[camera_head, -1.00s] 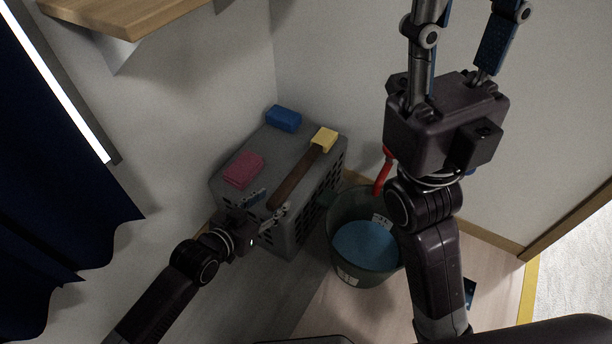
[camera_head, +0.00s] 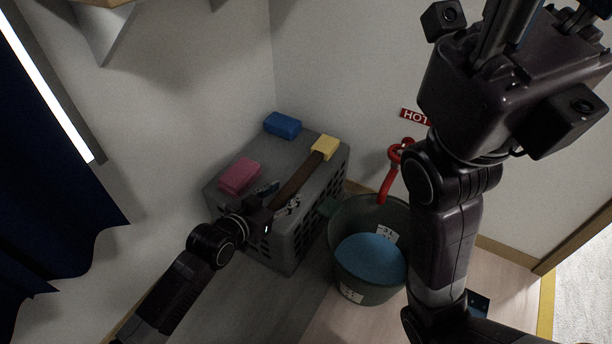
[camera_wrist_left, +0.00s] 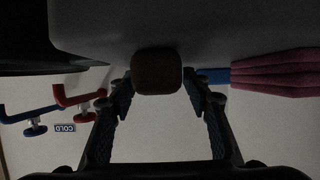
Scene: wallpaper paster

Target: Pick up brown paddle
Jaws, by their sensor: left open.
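The brown paddle (camera_head: 299,180) lies on top of a grey crate (camera_head: 231,209), with its yellow end (camera_head: 325,147) at the far right and its brown handle towards me. My left gripper (camera_head: 281,196) is at the near end of the handle, its fingers on either side of it. In the left wrist view, the brown handle end (camera_wrist_left: 157,72) sits between the open fingers of my left gripper (camera_wrist_left: 158,92), near their tips. Contact cannot be told. My right gripper is cut off by the top right edge of the head view; its fingertips are not visible.
A wooden shelf (camera_head: 101,2) juts out at upper left.

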